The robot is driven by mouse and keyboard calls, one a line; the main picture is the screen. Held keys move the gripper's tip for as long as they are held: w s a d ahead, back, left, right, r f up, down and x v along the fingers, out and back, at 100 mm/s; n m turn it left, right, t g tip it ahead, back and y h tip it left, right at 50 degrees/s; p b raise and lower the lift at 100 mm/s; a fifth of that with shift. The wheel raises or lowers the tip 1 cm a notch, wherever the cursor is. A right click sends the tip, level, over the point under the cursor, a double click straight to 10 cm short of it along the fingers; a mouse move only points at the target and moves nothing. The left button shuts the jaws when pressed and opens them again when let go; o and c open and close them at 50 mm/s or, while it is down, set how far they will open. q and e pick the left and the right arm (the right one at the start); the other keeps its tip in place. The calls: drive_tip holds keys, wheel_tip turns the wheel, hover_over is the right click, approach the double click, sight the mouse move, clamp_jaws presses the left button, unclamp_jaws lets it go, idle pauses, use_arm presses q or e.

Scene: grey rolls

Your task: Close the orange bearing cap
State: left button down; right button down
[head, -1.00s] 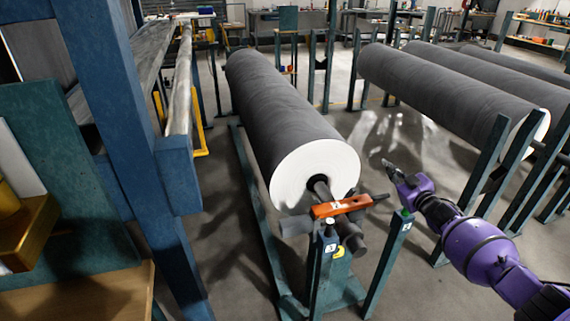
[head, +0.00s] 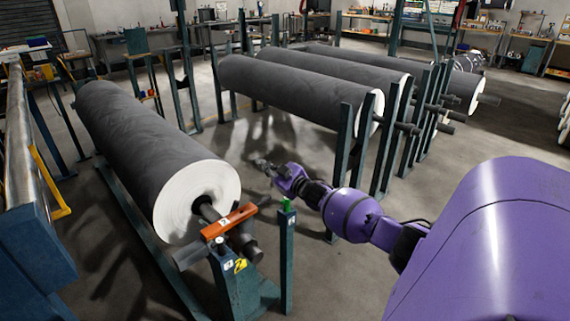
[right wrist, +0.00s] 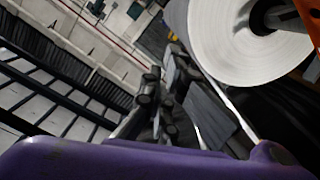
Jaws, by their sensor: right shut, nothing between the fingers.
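The orange bearing cap (head: 229,220) lies at the near end of the left grey roll (head: 150,150), above its dark shaft (head: 242,240). Its dark end points right, toward a separate post with a green top (head: 287,205). I cannot tell whether the cap touches the shaft or that post. An orange part (right wrist: 307,25), likely the cap, shows at the right edge of the right wrist view beside the roll's white end face (right wrist: 245,45). My right gripper (head: 260,164) is shut and empty, behind and right of the cap and apart from it. My left gripper is out of view.
More grey rolls (head: 290,88) lie on blue-green posts (head: 342,150) behind my right arm. A blue frame with a yellow bar (head: 50,185) stands at the left. Bare floor (head: 270,130) lies between the left roll and the others.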

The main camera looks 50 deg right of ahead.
drive_tip(key=s, duration=1)
drive_tip(key=shift+a+r, duration=0.3)
drive_tip(key=shift+f, duration=0.1)
